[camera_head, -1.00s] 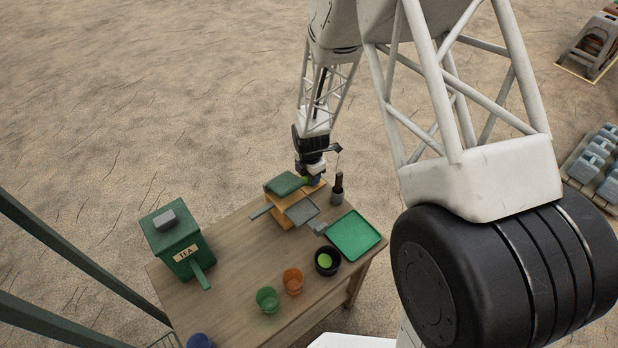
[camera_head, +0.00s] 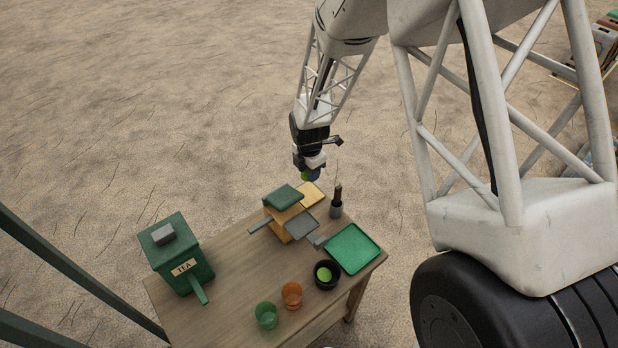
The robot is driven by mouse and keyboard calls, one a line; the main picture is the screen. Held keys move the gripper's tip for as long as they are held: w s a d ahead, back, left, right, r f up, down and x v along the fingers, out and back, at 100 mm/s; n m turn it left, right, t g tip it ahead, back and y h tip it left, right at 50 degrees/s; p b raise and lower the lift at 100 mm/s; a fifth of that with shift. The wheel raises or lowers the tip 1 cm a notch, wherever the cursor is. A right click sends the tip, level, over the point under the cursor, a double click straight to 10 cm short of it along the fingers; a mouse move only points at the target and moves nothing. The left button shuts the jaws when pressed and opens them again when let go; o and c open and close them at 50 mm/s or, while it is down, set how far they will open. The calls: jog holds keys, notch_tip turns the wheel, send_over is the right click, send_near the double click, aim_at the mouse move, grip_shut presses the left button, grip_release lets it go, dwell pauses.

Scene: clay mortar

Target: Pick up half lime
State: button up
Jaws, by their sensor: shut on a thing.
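My gripper (camera_head: 309,171) is above the back edge of the wooden table, a little above a yellow board (camera_head: 312,195). It is shut on a small green thing, the half lime (camera_head: 306,177), which shows just under the jaws. A blue part also shows beside it at the jaws. The lime is small in the picture and its cut face cannot be made out. A black bowl (camera_head: 337,275) with something bright green in it stands at the front right of the table.
A green tea box (camera_head: 180,255) stands at the left of the wooden table (camera_head: 235,265). A yellow and green stand (camera_head: 284,215) is in the middle, with a grey holder (camera_head: 336,209) and green tray (camera_head: 354,250) to its right. Green (camera_head: 266,315) and orange cups (camera_head: 292,295) stand in front.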

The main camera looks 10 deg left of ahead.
jog(key=shift+r, duration=0.6)
jog(key=shift+w, duration=0.1)
jog(key=w+d+r+m, duration=0.2)
jog(key=w+d+m, duration=0.7)
jog(key=w+m, duration=0.1)
jog(key=w+d+r+m, duration=0.3)
jog(key=w+d+m, duration=0.7)
jog(key=s+a+r, duration=0.1)
jog(key=s+a, duration=0.4)
jog(key=s, duration=0.8)
jog(key=s+a+r, duration=0.1)
jog(key=s+a, duration=0.5)
jog(key=s, duration=0.6)
jog(key=s+f+n, duration=0.2)
jog(key=s, duration=2.6)
jog(key=shift+s+d, duration=0.2)
